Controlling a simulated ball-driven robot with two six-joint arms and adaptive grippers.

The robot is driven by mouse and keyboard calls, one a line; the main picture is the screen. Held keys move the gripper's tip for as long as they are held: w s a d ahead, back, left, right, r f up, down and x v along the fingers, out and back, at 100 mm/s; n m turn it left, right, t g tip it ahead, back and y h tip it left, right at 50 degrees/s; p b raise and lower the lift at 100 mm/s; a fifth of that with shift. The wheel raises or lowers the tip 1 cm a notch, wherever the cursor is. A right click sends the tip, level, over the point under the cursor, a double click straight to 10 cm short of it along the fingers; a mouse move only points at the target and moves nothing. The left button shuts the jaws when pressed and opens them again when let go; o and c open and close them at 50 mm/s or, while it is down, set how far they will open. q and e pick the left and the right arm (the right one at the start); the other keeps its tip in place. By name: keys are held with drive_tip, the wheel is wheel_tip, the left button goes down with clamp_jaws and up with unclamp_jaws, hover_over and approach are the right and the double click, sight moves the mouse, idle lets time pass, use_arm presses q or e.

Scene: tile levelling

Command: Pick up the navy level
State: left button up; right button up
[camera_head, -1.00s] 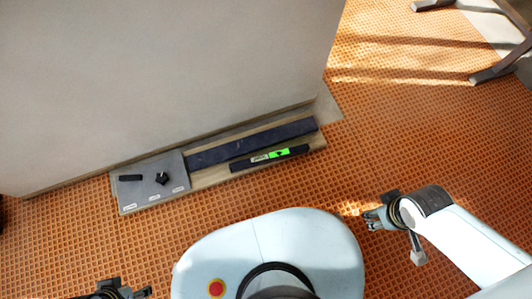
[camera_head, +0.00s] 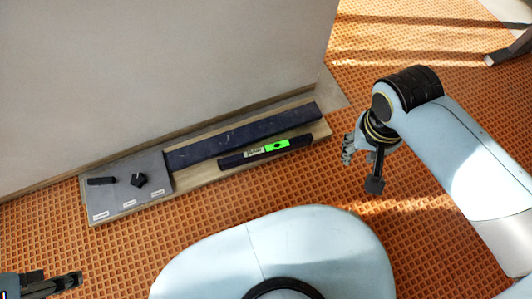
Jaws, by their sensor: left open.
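The navy level (camera_head: 235,161) is a slim dark bar with a green window and a pale label. It lies along the front edge of a low wooden board (camera_head: 205,183), nearly parallel to a wider dark navy bar (camera_head: 240,137) behind it. My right gripper (camera_head: 349,148) is to the right of the level's right end, apart from it. Its fingers are small and turned partly away, so its opening is unclear. My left gripper (camera_head: 58,284) is open at the lower left corner, far from the level and partly cut off by the frame.
A grey panel (camera_head: 155,165) on the board's left end carries a small dark bar (camera_head: 101,181), a black knob-like piece (camera_head: 138,180) and small white labels. A large pale wall (camera_head: 150,80) rises close behind the board. Orange grid flooring (camera_head: 215,207) is clear in front.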

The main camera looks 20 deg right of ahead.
drive_tip(key=w+a+f+m, duration=0.5)
drive_tip(key=w+f+m, duration=0.2)
drive_tip(key=w+f, duration=0.2)
drive_tip(key=m+y, duration=0.1)
drive_tip(key=m, duration=0.4)
approach(268, 150)
drive_tip(key=shift+w+f+b, duration=0.15)
drive_tip(key=shift+w+b, duration=0.05)
drive_tip(key=shift+b, duration=0.15)
wheel_tip(268, 150, down, 3)
drive_tip(key=b, duration=0.2)
drive_tip(key=shift+f+b, duration=0.15)
drive_tip(key=shift+b, duration=0.25)
drive_tip(key=shift+f, duration=0.3)
drive_tip(key=shift+f+b, duration=0.5)
drive_tip(key=shift+b, duration=0.2)
use_arm(q)
drive_tip(key=w+d+f+t+h, duration=0.1)
drive_tip(key=w+f+t, duration=0.4)
drive_tip(key=t, duration=0.3)
drive_tip(key=shift+w+d+f, duration=0.2)
drive_tip(key=shift+d+f, duration=0.1)
drive_tip(key=shift+f, duration=0.45)
use_arm(e)
drive_tip(key=shift+f, duration=0.2)
